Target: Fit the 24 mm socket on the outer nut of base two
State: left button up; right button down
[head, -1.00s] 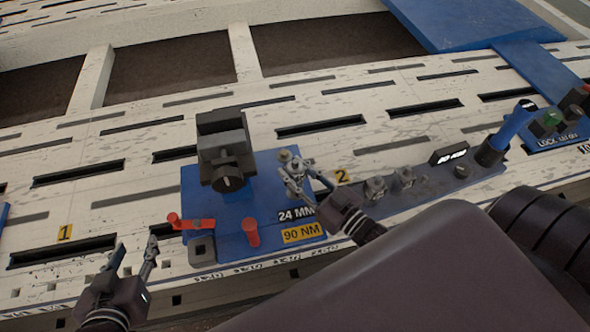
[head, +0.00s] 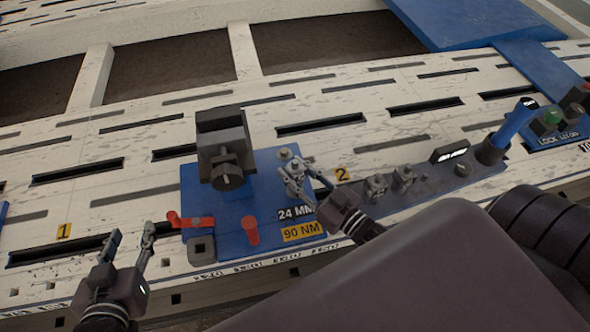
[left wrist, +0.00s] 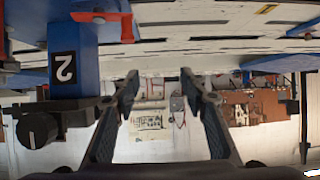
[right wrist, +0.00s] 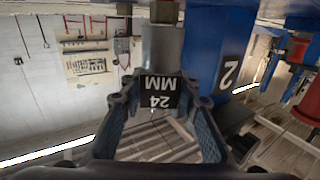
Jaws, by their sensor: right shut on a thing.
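My right gripper (head: 314,187) is shut on the grey 24 mm socket (right wrist: 161,48), which carries a black "24 MM" tag (right wrist: 158,91). The socket also shows in the head view (head: 293,176) over the right part of blue base two (head: 212,212). In the right wrist view a brownish nut or stud (right wrist: 160,12) lines up with the socket's far end. I cannot tell whether the socket is around it or only against it. A round metal piece (head: 286,153) shows just behind the socket. My left gripper (head: 131,243) is open and empty, left of base two.
Base two carries a dark clamp block (head: 222,140), a red lever (head: 190,222), a red pin (head: 250,231) and a yellow "90 NM" label (head: 302,231). A dark rail (head: 430,185) with other sockets and a blue-handled tool (head: 512,131) lies right. The slotted bench is clear at left.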

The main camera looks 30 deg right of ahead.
jog(key=shift+f, duration=0.3)
pick_arm(q)
jog(key=shift+w+d+r+t+h, duration=0.15)
jog(key=shift+w+r+t, duration=0.2)
jog(key=shift+r, duration=0.25)
jog(key=shift+w+d+r+t+h, duration=0.15)
jog(key=shift+w+r+t, duration=0.1)
jog(key=shift+w+r, duration=0.25)
pick_arm(e)
jog(key=shift+f, duration=0.1)
pick_arm(q)
jog(key=shift+s+r+b, duration=0.1)
jog(key=shift+r+b, duration=0.1)
jog(key=shift+b, duration=0.1)
jog(key=shift+d+r, duration=0.1)
jog(key=shift+r, duration=0.15)
pick_arm(e)
jog(key=shift+f, duration=0.15)
pick_arm(q)
jog(key=shift+r, duration=0.1)
